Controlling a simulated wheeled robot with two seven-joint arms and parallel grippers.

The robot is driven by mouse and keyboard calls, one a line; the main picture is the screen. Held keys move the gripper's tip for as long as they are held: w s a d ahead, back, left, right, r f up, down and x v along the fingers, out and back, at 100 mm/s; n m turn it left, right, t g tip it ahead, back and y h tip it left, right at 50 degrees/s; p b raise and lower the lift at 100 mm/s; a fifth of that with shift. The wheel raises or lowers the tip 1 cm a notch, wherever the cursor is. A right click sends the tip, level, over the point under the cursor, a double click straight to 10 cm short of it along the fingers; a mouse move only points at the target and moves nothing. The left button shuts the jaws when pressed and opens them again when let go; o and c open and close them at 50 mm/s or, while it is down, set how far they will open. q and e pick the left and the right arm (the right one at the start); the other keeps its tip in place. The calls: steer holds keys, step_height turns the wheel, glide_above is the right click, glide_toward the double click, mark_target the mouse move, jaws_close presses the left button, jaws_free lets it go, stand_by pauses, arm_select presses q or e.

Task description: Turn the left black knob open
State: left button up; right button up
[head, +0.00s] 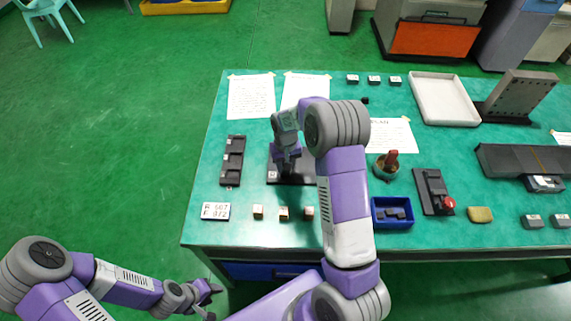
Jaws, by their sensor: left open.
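My left gripper (211,301) is open and empty, low at the left in front of the table, below its front edge. My right arm reaches over the table, and its gripper (287,165) points down at a black base plate (304,179) with a small white label. Dark parts on that plate are mostly hidden by the right gripper. I cannot make out a left black knob clearly, nor whether the right fingers touch anything or are open.
The green table (215,160) holds a black three-compartment tray (233,160), a number plate (216,211), small light blocks (258,211), a blue bin (392,224) and a fixture with a red knob (449,203). A white tray (443,97) lies at the back.

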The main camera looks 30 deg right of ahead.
steer(key=n, duration=0.4)
steer(key=shift+n, duration=0.4)
steer(key=n, duration=0.4)
steer(key=shift+n, duration=0.3)
steer(key=o, duration=1)
steer(key=shift+o, duration=0.2)
step_height(320, 180, up, 8)
steer(key=shift+f+p, duration=0.2)
steer(key=shift+p, duration=0.4)
